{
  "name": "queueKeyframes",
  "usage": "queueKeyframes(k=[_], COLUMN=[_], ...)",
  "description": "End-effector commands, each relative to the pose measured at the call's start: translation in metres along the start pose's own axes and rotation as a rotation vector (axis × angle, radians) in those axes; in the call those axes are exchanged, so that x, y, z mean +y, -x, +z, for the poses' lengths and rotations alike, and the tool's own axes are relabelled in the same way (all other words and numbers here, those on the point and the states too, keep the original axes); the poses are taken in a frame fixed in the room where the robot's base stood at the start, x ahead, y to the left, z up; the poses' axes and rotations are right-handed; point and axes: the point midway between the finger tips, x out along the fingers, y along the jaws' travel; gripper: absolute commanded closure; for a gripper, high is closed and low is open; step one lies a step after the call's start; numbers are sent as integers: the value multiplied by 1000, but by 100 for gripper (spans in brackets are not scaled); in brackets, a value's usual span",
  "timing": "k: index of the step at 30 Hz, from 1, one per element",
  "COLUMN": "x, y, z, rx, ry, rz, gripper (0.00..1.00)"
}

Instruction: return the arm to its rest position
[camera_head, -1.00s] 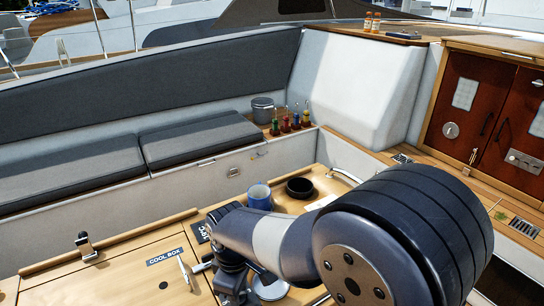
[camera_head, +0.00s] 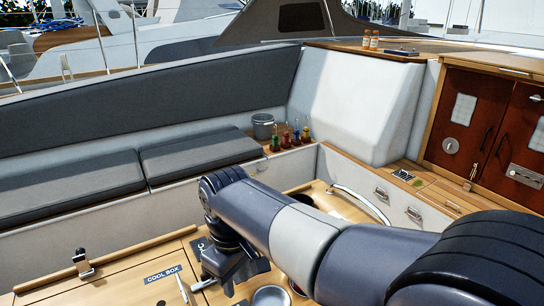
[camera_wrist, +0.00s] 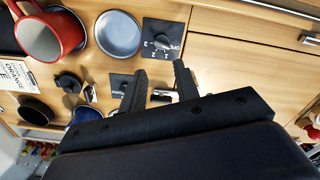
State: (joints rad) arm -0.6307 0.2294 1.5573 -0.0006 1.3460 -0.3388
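My arm reaches in from the lower right in the head view, over the wooden cockpit table (camera_head: 125,275). My gripper (camera_wrist: 160,82) hangs from its end, pointing down at the table. In the wrist view its two dark fingers stand apart with nothing held between them; a small latch shows on the surface beyond. In the head view the fingers are small and partly hidden by the wrist, above the area right of the "COOL BOX" label (camera_head: 162,274).
Several coloured bottles (camera_head: 288,137) stand on the bench ledge. Open air lies above the cushions (camera_head: 200,155).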

Motion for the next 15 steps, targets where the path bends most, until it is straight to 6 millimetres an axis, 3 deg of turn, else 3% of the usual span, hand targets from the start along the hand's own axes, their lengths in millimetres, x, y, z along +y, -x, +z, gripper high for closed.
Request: queueKeyframes(k=[5, 15], x=[-6, -5], y=[7, 6], z=[21, 22], rx=[15, 15], ry=[-33, -40], rz=[9, 8], gripper=[70, 70])
